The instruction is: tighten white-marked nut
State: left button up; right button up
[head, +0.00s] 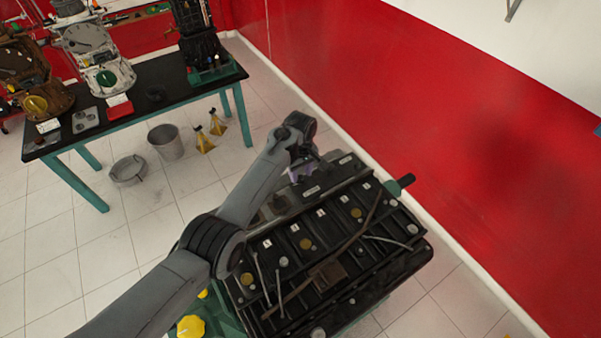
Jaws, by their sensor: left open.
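A black engine block (345,250) on a green stand fills the lower middle of the head view. Its top carries several small white labels and several yellow and pale round caps. I cannot pick out the white-marked nut at this size; it may be behind my arm. My left arm reaches across from the lower left. My left gripper (303,172) is at the far left edge of the engine, open, partly hidden by its own wrist, with a purple patch beside it. I cannot tell whether it touches anything. My right gripper is out of view.
A black-topped table with green legs (225,98) stands at the back left with engine parts on it. A grey bucket (166,141), a grey basin (128,170) and two yellow stands (204,140) are on the tiled floor. A red wall (450,120) runs close behind the engine.

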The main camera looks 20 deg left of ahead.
pick_arm(q)
jog(key=shift+f, duration=0.45)
grip_shut()
